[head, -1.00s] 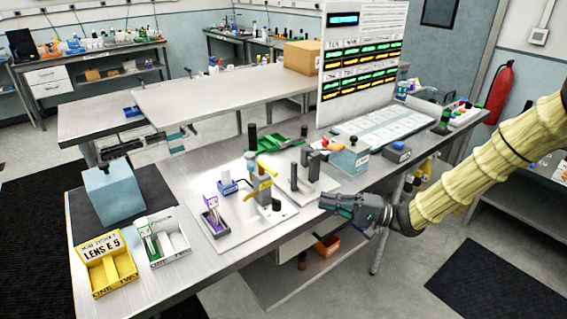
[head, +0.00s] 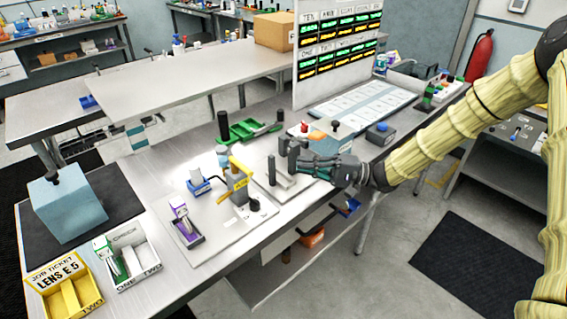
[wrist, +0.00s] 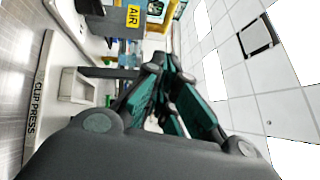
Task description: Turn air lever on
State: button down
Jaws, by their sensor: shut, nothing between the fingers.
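The yellow air lever (head: 238,166) stands on a grey block on a white base plate, with a yellow AIR label beside it. The AIR label also shows in the wrist view (wrist: 133,17), near the top. My gripper (head: 297,163) is shut and empty. It points left over the bench, beside the grey posts of the clip press (head: 271,170), and is to the right of the air lever, apart from it. In the wrist view my gripper (wrist: 165,65) has its dark green fingers together, and they hide part of the fixtures beyond.
A plate edge marked CLIP PRESS (wrist: 38,105) lies at the left of the wrist view. A green tray (head: 245,130) is behind the air lever. The floor in front of the bench is clear.

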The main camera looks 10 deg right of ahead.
aim_at(241, 166)
jog(key=s+p+x, duration=0.1)
jog(key=p+x, duration=0.3)
jog(key=x, duration=0.8)
jog(key=shift+s+a+r, duration=0.2)
jog(key=shift+s, duration=0.65)
jog(key=shift+s+a+t, duration=0.1)
jog(key=shift+a+t, duration=0.05)
jog(key=shift+t, duration=0.25)
